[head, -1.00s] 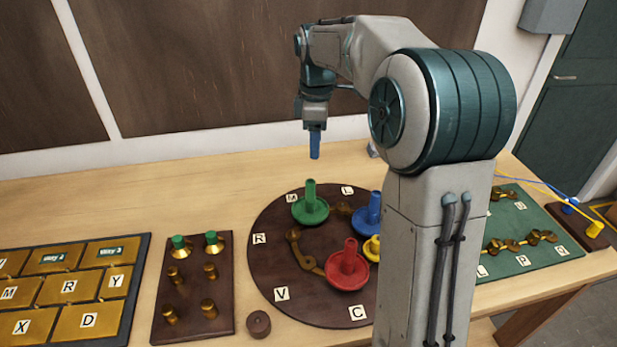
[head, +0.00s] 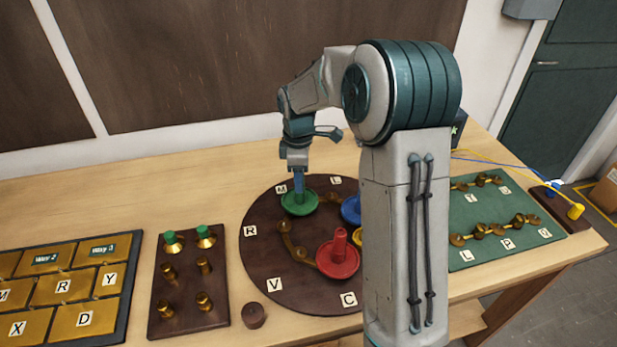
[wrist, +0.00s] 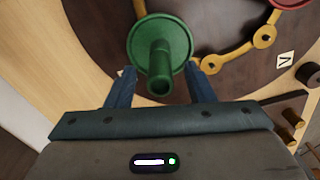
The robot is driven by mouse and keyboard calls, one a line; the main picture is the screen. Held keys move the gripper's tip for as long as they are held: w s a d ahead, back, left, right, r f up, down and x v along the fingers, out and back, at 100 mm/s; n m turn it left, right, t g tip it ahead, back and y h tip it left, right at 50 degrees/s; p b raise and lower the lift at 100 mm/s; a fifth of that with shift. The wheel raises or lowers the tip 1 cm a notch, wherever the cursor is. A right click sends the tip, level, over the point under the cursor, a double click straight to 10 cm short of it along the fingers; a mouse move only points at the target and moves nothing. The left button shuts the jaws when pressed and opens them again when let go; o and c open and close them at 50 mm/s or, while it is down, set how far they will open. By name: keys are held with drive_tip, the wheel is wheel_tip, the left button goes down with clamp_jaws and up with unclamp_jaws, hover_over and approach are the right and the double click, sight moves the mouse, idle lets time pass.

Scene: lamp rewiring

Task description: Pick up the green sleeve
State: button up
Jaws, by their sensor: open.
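The green sleeve (head: 301,203), a wide dish with an upright stem, stands on the round dark board (head: 258,262) near its far left edge, by the label M. In the wrist view the green sleeve (wrist: 160,50) shows with its stem pointing toward the camera. My gripper (head: 299,190) is down over it, and its fingers hide the stem in the head view. In the wrist view my gripper (wrist: 160,78) is open, with one blue finger on each side of the stem. I cannot tell whether the fingers touch the dish.
On the board are a red sleeve (head: 338,256), a blue sleeve (head: 351,209) and brass links. A peg block (head: 188,310) with green-topped pegs and a brass-tiled tray (head: 135,262) lie left. A green board (head: 490,208) lies right. My arm hides part of the round board.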

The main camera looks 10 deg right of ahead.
drive_tip(key=c, duration=1)
drive_tip(key=shift+c, duration=0.2)
drive_tip(key=shift+r, duration=0.1)
